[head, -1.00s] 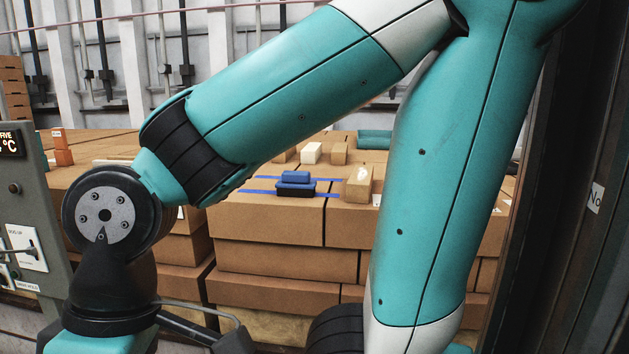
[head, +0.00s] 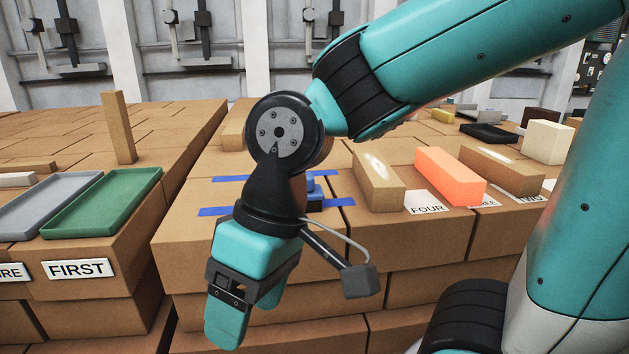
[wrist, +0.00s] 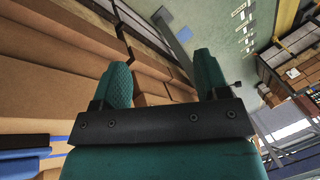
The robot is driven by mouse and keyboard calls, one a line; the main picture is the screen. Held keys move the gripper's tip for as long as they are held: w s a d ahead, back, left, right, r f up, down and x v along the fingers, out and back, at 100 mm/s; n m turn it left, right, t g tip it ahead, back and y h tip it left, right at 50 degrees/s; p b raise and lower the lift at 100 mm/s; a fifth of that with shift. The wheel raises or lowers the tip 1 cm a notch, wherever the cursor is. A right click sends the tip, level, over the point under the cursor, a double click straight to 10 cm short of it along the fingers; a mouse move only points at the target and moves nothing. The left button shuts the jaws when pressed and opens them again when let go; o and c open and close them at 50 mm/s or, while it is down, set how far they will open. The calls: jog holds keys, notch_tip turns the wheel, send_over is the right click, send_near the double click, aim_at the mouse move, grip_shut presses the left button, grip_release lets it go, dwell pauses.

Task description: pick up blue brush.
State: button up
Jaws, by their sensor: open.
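The blue brush (head: 313,196) sits on the brick top between blue tape strips in the head view. It is mostly hidden behind my wrist, with only its right end showing. In the wrist view, a blue block on a darker base, which looks like the brush (wrist: 22,142), shows at the lower left edge. My gripper (head: 248,312) points down in front of the brick stack, nearer than the brush and apart from it. In the wrist view my gripper (wrist: 162,66) has its two fingers spread, with nothing between them.
A green tray (head: 105,203) and a grey tray (head: 40,210) lie on the left stack. An orange brick (head: 450,176) and a tan brick (head: 378,182) stand right of the brush, by a FOUR label (head: 427,203). An upright brick (head: 119,127) stands behind the trays.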

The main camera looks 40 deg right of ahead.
jog(key=w+d+r+m+t+p, duration=0.1)
jog(key=w+d+r+m+p, duration=0.7)
jog(key=w+d+r+m, duration=0.7)
jog(key=w+d+r+m+t+p, duration=0.15)
jog(key=d+m+p, duration=0.35)
jog(key=d+m, duration=0.9)
jog(key=shift+m, duration=0.4)
jog(key=x, duration=1.2)
jog(key=shift+a+p, duration=0.4)
jog(key=shift+a, duration=0.05)
jog(key=p+x, duration=0.1)
jog(key=x, duration=0.4)
jog(key=shift+d+f+p, duration=0.1)
jog(key=shift+f+p, duration=0.1)
jog(key=shift+p, duration=0.2)
jog(key=c, duration=0.7)
